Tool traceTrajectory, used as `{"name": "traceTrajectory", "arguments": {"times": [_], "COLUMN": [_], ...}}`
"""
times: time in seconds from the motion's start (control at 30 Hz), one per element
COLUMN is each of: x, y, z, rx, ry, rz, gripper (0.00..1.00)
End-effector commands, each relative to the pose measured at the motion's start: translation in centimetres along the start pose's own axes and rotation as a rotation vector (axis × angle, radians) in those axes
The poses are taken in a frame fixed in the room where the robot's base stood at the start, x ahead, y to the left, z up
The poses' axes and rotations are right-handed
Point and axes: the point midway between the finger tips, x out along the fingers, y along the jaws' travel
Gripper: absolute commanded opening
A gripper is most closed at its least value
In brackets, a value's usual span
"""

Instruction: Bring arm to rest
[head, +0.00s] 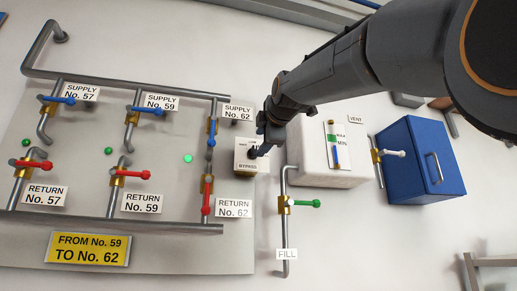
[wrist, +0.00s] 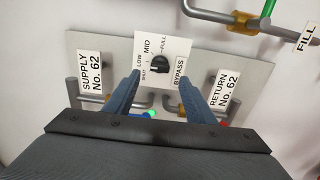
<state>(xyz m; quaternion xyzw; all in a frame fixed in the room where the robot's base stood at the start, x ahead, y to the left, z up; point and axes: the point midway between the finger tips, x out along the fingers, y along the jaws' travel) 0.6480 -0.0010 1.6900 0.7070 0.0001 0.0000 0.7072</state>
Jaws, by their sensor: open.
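My gripper (head: 262,148) is in front of the white bypass box (head: 243,167) to the right of the valve panel. In the wrist view my gripper (wrist: 160,80) is open, with its two blue-grey fingers apart on either side below the black knob (wrist: 160,65). Nothing is seen between the fingers. The knob sits on a white dial plate (wrist: 178,46) marked LOW, MID, FULL and BYPASS. I cannot tell whether the fingers touch the plate. My arm reaches in from the upper right in the head view and hides part of the wall.
The panel (head: 160,250) left carries pipes, blue-handled supply valves (head: 62,100), red-handled return valves (head: 135,172) and a yellow sign (head: 88,249). Right are a white tank (head: 310,160), a green-handled fill valve (head: 305,204) and a blue cabinet (head: 405,165). A green lamp (head: 187,158) glows.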

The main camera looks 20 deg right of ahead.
Motion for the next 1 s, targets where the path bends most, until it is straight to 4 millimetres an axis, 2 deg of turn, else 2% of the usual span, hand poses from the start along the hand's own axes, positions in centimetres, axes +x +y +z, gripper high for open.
{"name": "traceTrajectory", "arguments": {"times": [0.6, 0.7, 0.77, 0.87, 0.97, 1.0], "x": [-0.4, -0.1, 0.5, 2.1, 3.8, 4.3], "y": [0.0, -0.7, -2.1, -6.4, -12.8, -15.6], "z": [0.0, 0.0, 0.0, 0.0, -0.1, -0.1], "rx": [0.000, 0.011, 0.032, 0.101, 0.203, 0.249], "ry": [0.000, 0.000, -0.001, -0.005, -0.021, -0.031], "rz": [-0.001, -0.013, -0.036, -0.109, -0.213, -0.258], "gripper": [0.50, 0.50, 0.50, 0.50, 0.50, 0.50]}}
